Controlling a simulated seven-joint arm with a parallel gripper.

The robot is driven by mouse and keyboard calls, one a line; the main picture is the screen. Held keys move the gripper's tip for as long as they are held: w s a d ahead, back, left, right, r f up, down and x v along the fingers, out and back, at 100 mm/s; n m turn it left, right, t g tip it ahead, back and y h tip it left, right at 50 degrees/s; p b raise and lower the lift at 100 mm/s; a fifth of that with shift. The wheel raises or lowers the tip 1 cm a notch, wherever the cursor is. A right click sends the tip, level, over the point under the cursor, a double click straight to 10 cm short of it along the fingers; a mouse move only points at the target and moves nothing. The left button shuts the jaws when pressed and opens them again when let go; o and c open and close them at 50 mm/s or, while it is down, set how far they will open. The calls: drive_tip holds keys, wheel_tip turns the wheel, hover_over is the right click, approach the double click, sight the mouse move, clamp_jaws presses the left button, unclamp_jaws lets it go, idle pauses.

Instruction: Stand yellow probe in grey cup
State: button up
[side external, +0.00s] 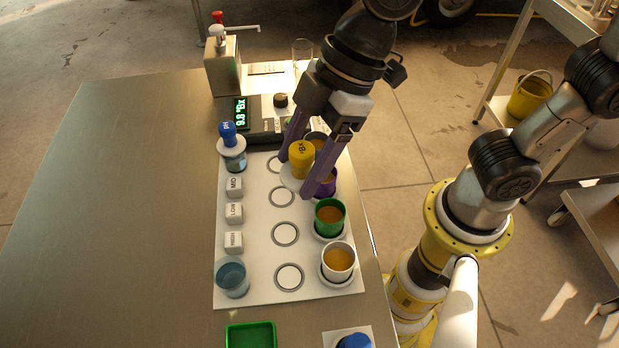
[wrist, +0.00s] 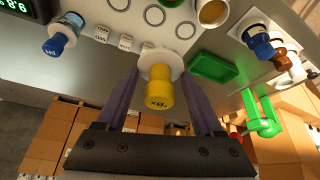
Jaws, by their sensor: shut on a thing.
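The yellow probe (side external: 301,154) is held upright between the two purple fingers of my gripper (side external: 302,170), with its white collar below the yellow cap. In the wrist view the yellow probe (wrist: 158,94) sits between the fingers of my gripper (wrist: 158,88), its collar facing away from the camera. The probe's lower end is hidden. A cup that looks grey (side external: 320,135), with amber liquid, stands at the far end of the right row of cups, partly hidden behind my gripper. The probe is in front and left of it in the picture, apart from it as far as I can tell.
Purple (side external: 329,183), green (side external: 330,203) and white (side external: 338,246) cups stand nearer in that row. A blue probe stands in a jar (side external: 235,160) at left, by label blocks (side external: 234,212). A bluish glass (side external: 232,279) and green tray (side external: 251,337) are near. The left table is clear.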

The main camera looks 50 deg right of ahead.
drive_tip(key=w+d+f+m+t+h, duration=0.1)
drive_tip(key=w+d+f+m, duration=0.2)
drive_tip(key=d, duration=0.5)
drive_tip(key=w+d+f+m+t+h, duration=0.1)
drive_tip(key=w+d+m, duration=0.3)
drive_tip(key=w+d, duration=0.25)
drive_tip(key=shift+s+d+f, duration=0.1)
drive_tip(key=shift+f, duration=0.9)
drive_tip(key=shift+s+d+f, duration=0.15)
drive_tip(key=shift+f, duration=0.85)
drive_tip(key=shift+s+d+f, duration=0.1)
drive_tip(key=shift+f, duration=0.9)
drive_tip(key=shift+f, duration=0.6)
drive_tip(key=o, duration=1.3)
drive_tip(key=shift+v, duration=5.5)
drive_tip(key=shift+w+r, duration=0.15)
